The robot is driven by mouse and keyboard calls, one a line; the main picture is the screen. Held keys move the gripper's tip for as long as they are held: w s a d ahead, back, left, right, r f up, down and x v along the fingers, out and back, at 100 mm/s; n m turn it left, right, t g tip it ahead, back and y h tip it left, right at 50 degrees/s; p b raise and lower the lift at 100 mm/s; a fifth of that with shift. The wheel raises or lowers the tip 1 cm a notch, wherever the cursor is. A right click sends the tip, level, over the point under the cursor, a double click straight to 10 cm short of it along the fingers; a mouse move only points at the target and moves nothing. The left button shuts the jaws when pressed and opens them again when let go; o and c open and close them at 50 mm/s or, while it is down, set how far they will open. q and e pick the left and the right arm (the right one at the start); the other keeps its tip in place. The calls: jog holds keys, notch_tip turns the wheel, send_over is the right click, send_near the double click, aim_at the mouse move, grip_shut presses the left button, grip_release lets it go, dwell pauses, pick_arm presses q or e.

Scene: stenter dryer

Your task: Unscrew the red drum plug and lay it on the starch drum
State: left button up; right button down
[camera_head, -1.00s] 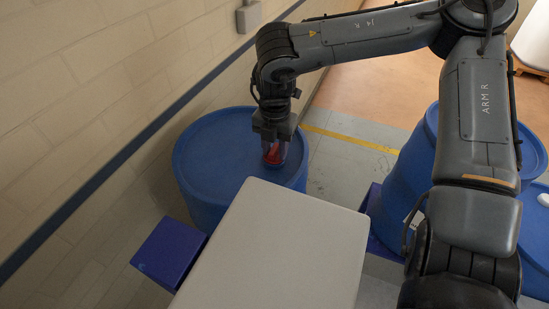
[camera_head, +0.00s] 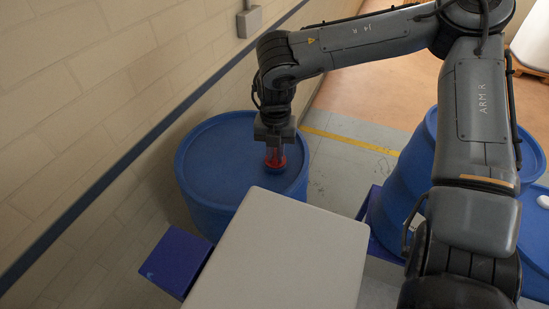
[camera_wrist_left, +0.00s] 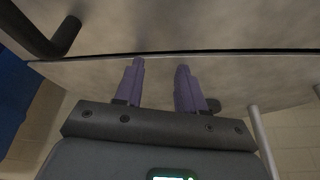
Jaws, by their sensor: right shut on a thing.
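The blue starch drum (camera_head: 212,160) stands by the wall at centre left. The red drum plug (camera_head: 275,162) is at the front right of its lid. My right gripper (camera_head: 275,151) points down over the plug and is shut on it. The jaws cover part of the plug, and I cannot tell whether it is clear of its hole. My left gripper (camera_wrist_left: 160,80) shows only in the left wrist view, where its two purple fingers stand apart with nothing between them, near a grey surface.
A pale flat-topped box (camera_head: 280,250) stands in front of the drum, with a dark blue block (camera_head: 176,258) at its left. More blue drums (camera_head: 400,185) stand at right, beside my right arm. The tiled wall (camera_head: 90,110) is close behind the drum at left.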

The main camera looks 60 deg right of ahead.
pick_arm(q)
jog(key=shift+f+p, duration=0.1)
jog(key=shift+p, duration=0.2)
pick_arm(e)
jog(key=shift+d+n, duration=0.15)
jog(key=shift+n, duration=0.85)
jog(key=shift+r, duration=0.1)
pick_arm(q)
jog(key=shift+s+a+r+g+p, duration=0.1)
jog(key=shift+a+r+g+p, duration=0.15)
jog(key=shift+p, duration=0.35)
pick_arm(e)
jog(key=n, duration=0.2)
jog(key=shift+r+n, duration=0.1)
jog(key=shift+n, duration=0.2)
jog(key=shift+d+n, duration=0.1)
jog(key=shift+n, duration=1.1)
pick_arm(q)
jog(key=shift+s+f, duration=0.1)
jog(key=shift+s, duration=0.25)
